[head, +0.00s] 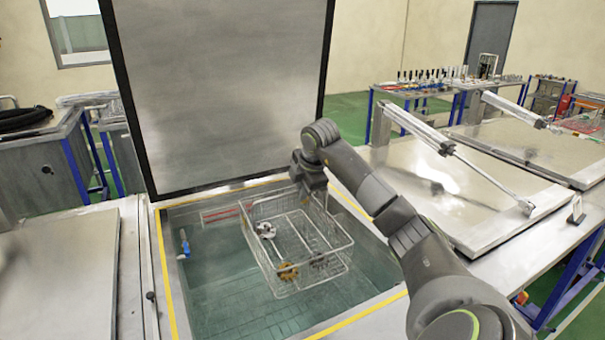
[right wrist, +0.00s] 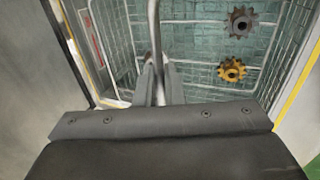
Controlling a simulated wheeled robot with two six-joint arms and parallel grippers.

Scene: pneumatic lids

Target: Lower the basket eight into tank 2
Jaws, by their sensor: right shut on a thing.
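The wire basket (head: 300,238) hangs in the opening of the tank (head: 200,318), whose lid (head: 225,90) stands upright behind it. Gear-like parts lie in the basket, one of them golden brown (head: 287,270). My right gripper (head: 314,190) is shut on the basket's handle at its upper right. In the right wrist view the jaws close on the handle bar (right wrist: 155,40), with a dark gear (right wrist: 241,22) and a golden gear (right wrist: 231,70) beyond. I cannot tell how far the basket is below the liquid surface. No number shows on the basket or tank. My left gripper is not in view.
Closed metal lids (head: 450,190) with a gas strut lie to the right. Another closed lid (head: 55,275) lies to the left. A blue valve (head: 184,243) sits on the tank's left inner wall. Yellow tape edges the opening. Benches with tools (head: 440,82) stand behind.

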